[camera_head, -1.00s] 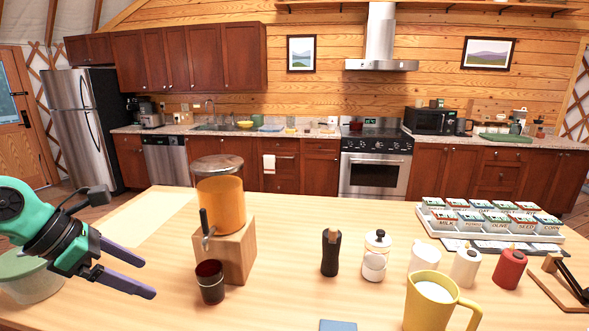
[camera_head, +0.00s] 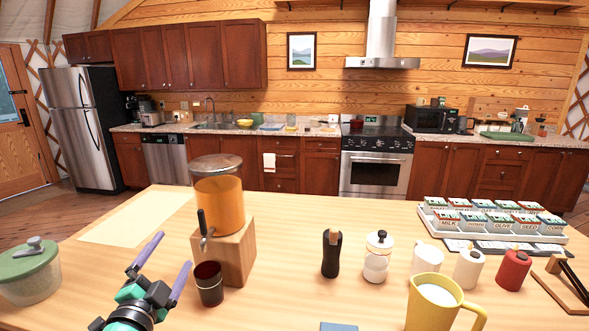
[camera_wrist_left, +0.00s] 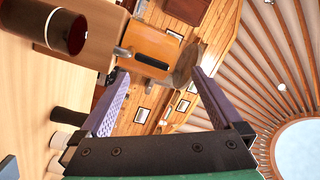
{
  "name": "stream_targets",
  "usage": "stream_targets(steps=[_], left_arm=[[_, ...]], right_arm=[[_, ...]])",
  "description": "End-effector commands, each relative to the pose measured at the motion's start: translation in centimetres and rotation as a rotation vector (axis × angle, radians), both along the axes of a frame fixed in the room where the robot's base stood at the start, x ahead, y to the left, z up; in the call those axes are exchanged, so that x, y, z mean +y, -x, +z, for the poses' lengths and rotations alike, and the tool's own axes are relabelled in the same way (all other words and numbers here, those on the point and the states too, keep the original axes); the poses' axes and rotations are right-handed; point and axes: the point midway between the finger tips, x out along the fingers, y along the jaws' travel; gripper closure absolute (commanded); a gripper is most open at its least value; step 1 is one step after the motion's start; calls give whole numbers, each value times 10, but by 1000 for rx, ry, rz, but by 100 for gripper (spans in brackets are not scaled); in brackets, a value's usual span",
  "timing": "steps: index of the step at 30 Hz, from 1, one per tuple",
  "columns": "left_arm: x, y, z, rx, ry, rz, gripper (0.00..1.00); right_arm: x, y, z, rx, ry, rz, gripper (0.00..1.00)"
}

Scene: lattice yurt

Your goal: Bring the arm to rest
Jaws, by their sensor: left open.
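My left gripper (camera_head: 160,270) is at the lower left in the head view, over the near part of the wooden table. Its two purple fingers are spread apart and point away from me, with nothing between them. In the left wrist view the open fingers (camera_wrist_left: 155,95) show against the wall and roof. A dark red cup (camera_head: 209,284) stands just right of the gripper, and it also shows in the left wrist view (camera_wrist_left: 62,32). A drink dispenser (camera_head: 219,205) on a wooden block stands behind the cup. My right gripper is not in view.
A lidded green container (camera_head: 29,272) stands at the left table edge. A yellow mug (camera_head: 432,304), a dark grinder (camera_head: 331,254), a white canister (camera_head: 376,258) and a red canister (camera_head: 512,270) stand to the right. A rack of labelled boxes (camera_head: 430,230) is behind them. The table's left back is clear.

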Motion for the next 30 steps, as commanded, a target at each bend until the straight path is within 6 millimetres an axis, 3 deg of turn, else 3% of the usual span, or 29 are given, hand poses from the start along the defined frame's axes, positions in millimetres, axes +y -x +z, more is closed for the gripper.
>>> stream_targets(steps=[1, 3, 6, 9, 12, 18, 26, 30], left_arm=[[11, 12, -41, 141, 141, 73, 0], [20, 34, -96, 337, 309, 171, 0], [20, 72, -157, 573, 482, 278, 0], [12, 111, -200, 766, 601, 358, 0], [0, 149, -230, 932, 691, 422, 0], [-27, 224, -268, 1238, 823, 523, 0], [-29, 215, -394, 1286, 804, 545, 0], [-29, 224, -476, 1314, 792, 556, 0]], right_arm=[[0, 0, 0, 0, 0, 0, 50], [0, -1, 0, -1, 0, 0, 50], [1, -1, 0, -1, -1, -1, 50], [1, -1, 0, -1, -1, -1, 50], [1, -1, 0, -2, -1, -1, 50], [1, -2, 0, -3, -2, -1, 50], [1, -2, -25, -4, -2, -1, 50], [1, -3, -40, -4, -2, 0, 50]])
